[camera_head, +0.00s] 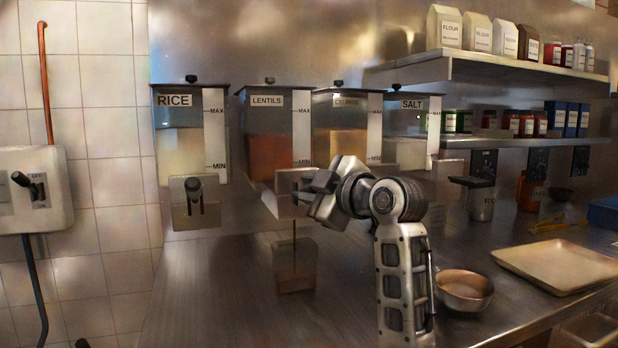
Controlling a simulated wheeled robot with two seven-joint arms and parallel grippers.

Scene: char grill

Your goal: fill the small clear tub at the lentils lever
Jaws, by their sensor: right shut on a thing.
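The lentils dispenser (272,138) hangs on the back wall between the rice and a neighbouring dispenser, with reddish-brown lentils inside. My right gripper (303,192) is at its front, shut on the lentils lever, which the gripper mostly hides. A thin brown stream (294,238) falls from the outlet. The small clear tub (308,258) stands upright on the steel counter under that outlet, with a shallow brown layer of lentils at its bottom. My left gripper is not in view.
The rice dispenser (192,135) is at the left, the salt dispenser (411,130) at the right. A metal bowl (464,290) and a beige tray (556,264) sit on the counter right of my forearm. The counter left of the tub is clear.

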